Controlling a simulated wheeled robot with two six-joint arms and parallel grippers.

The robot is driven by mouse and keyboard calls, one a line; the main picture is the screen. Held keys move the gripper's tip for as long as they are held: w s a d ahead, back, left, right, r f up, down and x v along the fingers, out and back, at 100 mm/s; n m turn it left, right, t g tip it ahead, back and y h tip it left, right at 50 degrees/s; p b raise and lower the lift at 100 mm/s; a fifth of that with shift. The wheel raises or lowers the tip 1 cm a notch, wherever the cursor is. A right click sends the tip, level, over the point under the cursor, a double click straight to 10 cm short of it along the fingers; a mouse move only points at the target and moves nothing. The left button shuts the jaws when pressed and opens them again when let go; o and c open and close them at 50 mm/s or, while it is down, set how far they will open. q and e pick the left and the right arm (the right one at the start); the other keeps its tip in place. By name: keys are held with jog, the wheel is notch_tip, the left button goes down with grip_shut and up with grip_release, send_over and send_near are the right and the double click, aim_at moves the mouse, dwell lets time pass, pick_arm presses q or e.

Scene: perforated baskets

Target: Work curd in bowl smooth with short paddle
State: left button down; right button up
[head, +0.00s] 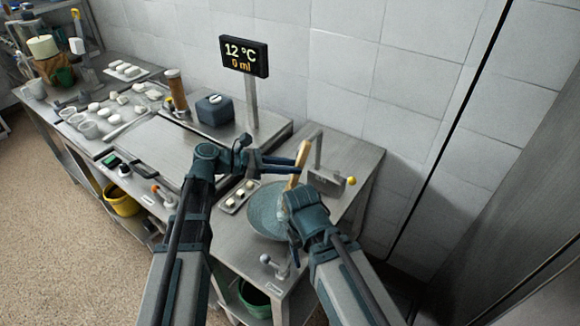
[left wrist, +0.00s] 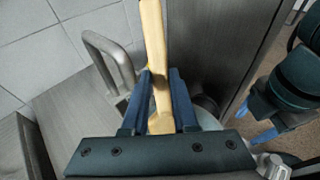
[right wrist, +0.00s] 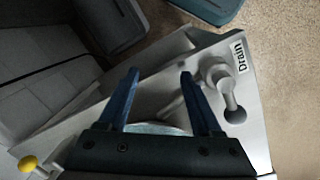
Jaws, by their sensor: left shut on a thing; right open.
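The short paddle (head: 299,163) is a pale wooden bar, held tilted over the bowl. My left gripper (head: 290,166) is shut on it; in the left wrist view the paddle (left wrist: 154,45) stands between the fingers of the gripper (left wrist: 160,95). The blue-grey bowl (head: 263,212) sits on the steel bench, partly hidden by my right arm. I cannot make out the curd in it. My right gripper (head: 296,205) is at the bowl's right side. In the right wrist view the gripper (right wrist: 158,90) is open and empty, with a sliver of bowl (right wrist: 160,128) behind its base.
A bent steel tap (head: 318,150) and a yellow-knobbed lever (head: 351,181) stand behind the bowl. A small tray of white pieces (head: 238,196) lies left of it. A drain valve (right wrist: 222,85) is at the bench front. A display (head: 244,56) reads 12 °C, 0 ml.

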pick_arm(q)
jog(key=shift+s, duration=0.15)
jog(key=shift+s, duration=0.45)
jog(key=shift+w, duration=0.15)
jog(key=shift+w, duration=0.6)
jog(key=shift+s, duration=0.15)
jog(key=shift+s+d+r, duration=0.1)
jog(key=shift+s, duration=0.65)
jog(key=shift+w, duration=0.2)
jog(key=shift+w, duration=0.7)
jog(key=shift+s, duration=0.15)
